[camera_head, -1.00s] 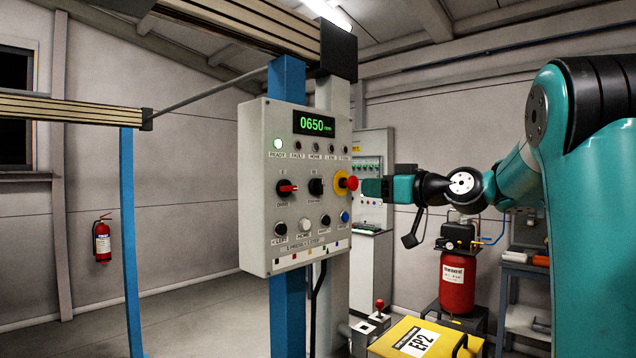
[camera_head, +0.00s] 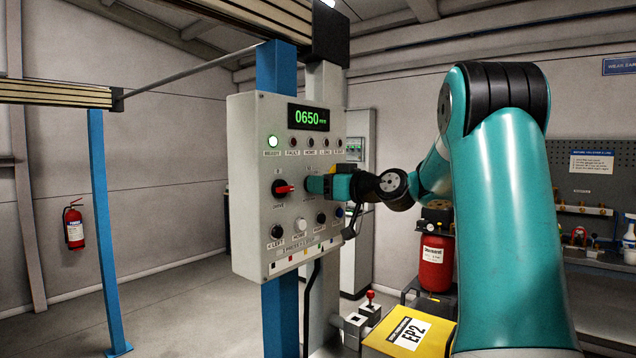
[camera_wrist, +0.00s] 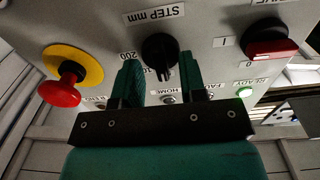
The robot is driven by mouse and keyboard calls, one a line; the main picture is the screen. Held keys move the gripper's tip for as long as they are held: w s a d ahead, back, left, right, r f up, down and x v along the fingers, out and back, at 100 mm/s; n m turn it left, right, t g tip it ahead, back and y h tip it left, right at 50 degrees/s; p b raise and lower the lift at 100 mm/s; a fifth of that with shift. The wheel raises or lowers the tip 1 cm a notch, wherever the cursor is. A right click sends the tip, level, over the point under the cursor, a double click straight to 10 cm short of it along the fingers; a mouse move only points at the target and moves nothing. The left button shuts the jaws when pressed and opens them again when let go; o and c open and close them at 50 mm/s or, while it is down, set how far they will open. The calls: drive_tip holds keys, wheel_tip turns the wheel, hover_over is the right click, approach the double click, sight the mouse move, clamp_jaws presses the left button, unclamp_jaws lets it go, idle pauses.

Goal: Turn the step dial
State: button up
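The step dial (camera_wrist: 160,50) is a round black knob under a "STEP mm" label in the wrist view, with "200" marked beside it. My gripper (camera_wrist: 160,80) is open, its two teal fingers pointing at the panel on either side of the dial's lower part. I cannot tell whether either finger touches the dial. In the head view my gripper (camera_head: 318,185) is at the front of the grey control panel (camera_head: 245,225) and hides the dial. The panel's display (camera_head: 308,117) reads 0650 mm.
The red drive switch (camera_head: 284,189) is left of my gripper and also shows in the wrist view (camera_wrist: 268,42). A red emergency stop on a yellow disc (camera_wrist: 62,92) is on the dial's other side. Push buttons (camera_head: 300,226) line the panel below.

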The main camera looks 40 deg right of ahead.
clamp_jaws()
drive_tip(key=shift+m, duration=0.3)
drive_tip(key=shift+d+f+m+p, duration=0.1)
drive_tip(key=shift+m+p, duration=0.85)
drive_tip(key=shift+m, duration=3.35)
drive_tip(key=shift+d+m+p, duration=0.1)
drive_tip(key=shift+m+p, duration=0.8)
drive_tip(key=shift+m, duration=3.4)
unclamp_jaws()
drive_tip(key=shift+w+f, duration=0.1)
